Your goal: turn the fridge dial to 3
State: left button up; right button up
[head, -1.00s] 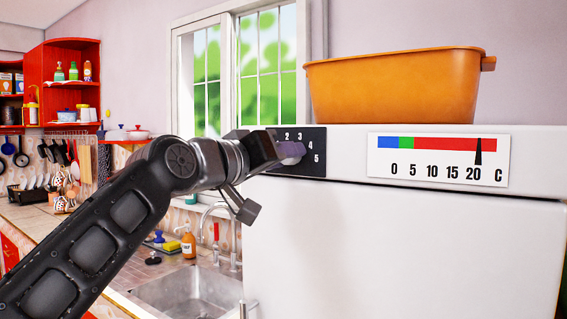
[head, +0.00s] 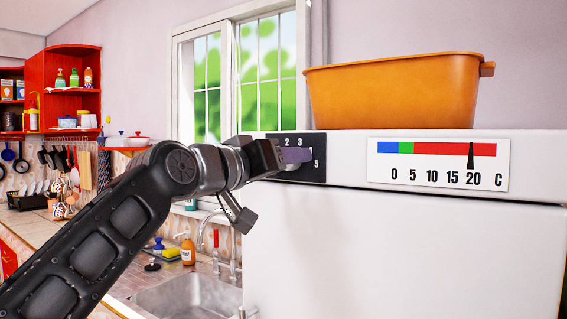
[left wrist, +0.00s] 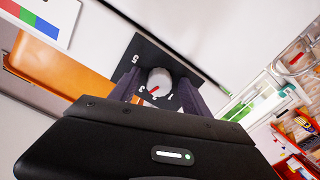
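The fridge dial is a pale round knob (left wrist: 160,78) on a dark numbered plate (head: 303,172) at the fridge's upper left. In the left wrist view its red mark points toward the 2, on the side near the 3. My left gripper (head: 293,156) reaches the dial from the left. Its two fingers (left wrist: 158,90) stand apart on either side of the knob; I cannot tell whether they touch it. In the head view a finger hides the knob and the 4. The gauge (head: 438,165) has its black pointer near 20. My right gripper is not in view.
The white fridge (head: 400,260) fills the right side. An orange box (head: 395,90) stands on top of it. A sink (head: 190,298) and counter with bottles lie below my left arm. A window (head: 240,80) is behind.

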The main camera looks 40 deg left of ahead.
pick_arm(q)
jog(key=shift+s, duration=0.1)
jog(key=s+b, duration=0.1)
jog(key=s, duration=0.6)
jog(key=shift+s+b, duration=0.3)
jog(key=shift+d, duration=0.1)
